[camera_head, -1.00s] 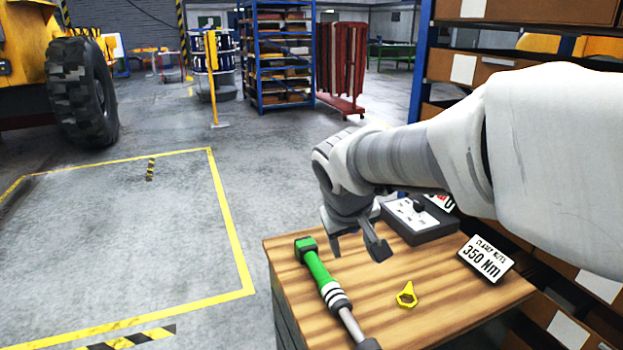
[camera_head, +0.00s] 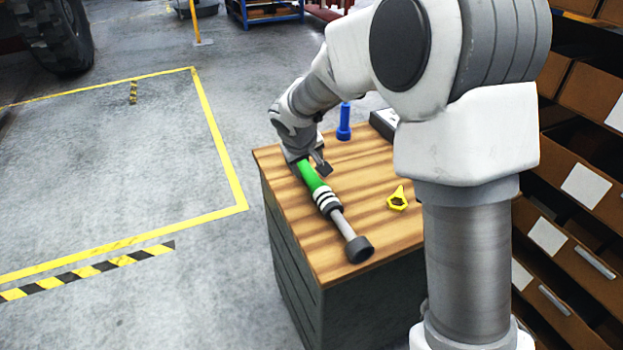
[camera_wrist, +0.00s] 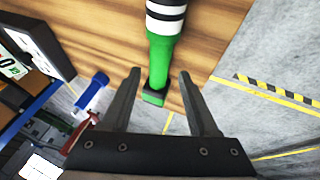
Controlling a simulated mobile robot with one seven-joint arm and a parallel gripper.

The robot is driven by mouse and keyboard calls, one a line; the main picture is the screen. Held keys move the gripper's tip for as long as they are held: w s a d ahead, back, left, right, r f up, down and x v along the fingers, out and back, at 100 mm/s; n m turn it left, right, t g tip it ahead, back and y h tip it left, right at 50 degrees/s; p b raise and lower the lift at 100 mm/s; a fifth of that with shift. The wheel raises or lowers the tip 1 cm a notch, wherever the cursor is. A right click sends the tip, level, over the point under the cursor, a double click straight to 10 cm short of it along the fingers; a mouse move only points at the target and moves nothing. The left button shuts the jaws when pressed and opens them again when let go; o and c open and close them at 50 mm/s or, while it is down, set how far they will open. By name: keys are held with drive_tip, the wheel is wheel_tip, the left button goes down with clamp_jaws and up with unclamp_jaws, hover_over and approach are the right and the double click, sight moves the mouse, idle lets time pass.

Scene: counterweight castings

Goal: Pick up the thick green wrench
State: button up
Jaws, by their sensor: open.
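The thick green wrench (camera_head: 311,177) lies on the wooden bench top. It has a green handle, black and white bands, a grey shaft and a dark end. My gripper (camera_head: 308,167) is over its green end and hides part of it in the head view. In the wrist view the green handle (camera_wrist: 160,58) comes in from the top and its end lies between the two open fingers of my gripper (camera_wrist: 158,78). The fingers are apart from the handle on both sides. I cannot tell how high they are above the bench.
The bench top (camera_head: 375,226) also bears a yellow tag-like piece (camera_head: 398,199), a blue upright tool (camera_head: 344,122) and a dark box (camera_head: 384,122) partly behind my arm. Drawer shelving (camera_head: 580,190) stands close on the right. Marked floor (camera_head: 120,170) is open on the left.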

sight(310, 175)
drive_tip(key=shift+x, duration=3.95)
drive_tip(key=shift+w+a, duration=0.1)
drive_tip(key=shift+c, duration=0.2)
clamp_jaws()
drive_tip(key=shift+r, duration=0.2)
